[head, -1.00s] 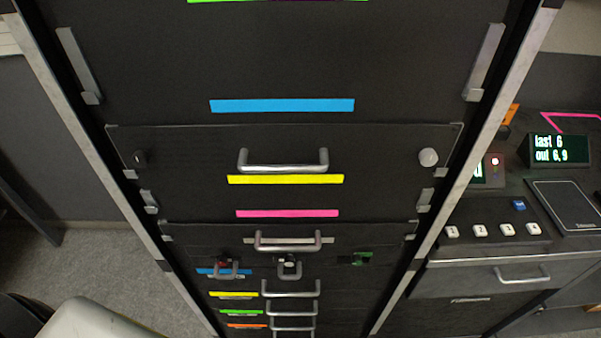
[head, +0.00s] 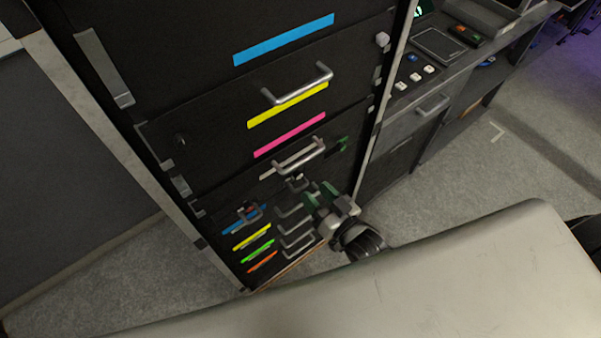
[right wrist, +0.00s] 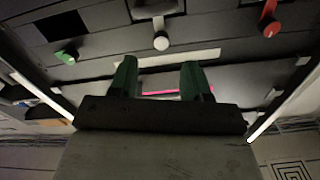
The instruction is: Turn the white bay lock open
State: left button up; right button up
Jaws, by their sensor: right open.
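The white bay lock is a small round white knob (right wrist: 161,42) on the dark rack front, between a green lock (right wrist: 65,57) and a red lock (right wrist: 271,28) in the right wrist view. In the head view the white lock (head: 297,183) is small and close to my right gripper (head: 319,194). In the right wrist view the green fingers of that gripper (right wrist: 158,64) are apart with nothing between them. The knob appears beyond the fingertips, roughly centred between them, and no contact shows. My left gripper is not in view.
Silver pull handles (head: 298,84) stick out from the rack's panels, several of them close beside the right gripper. A side console with buttons (head: 415,77) stands to the right of the rack. Open grey floor (head: 470,180) lies right of it.

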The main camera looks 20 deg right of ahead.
aim_at(300, 177)
jog(key=x, duration=0.5)
jog(key=shift+w+a+r+p, duration=0.1)
jog(key=shift+w+a+p, duration=0.1)
jog(key=shift+w+p, duration=0.15)
jog(key=shift+w+a, duration=0.1)
jog(key=shift+w, duration=0.35)
grip_shut()
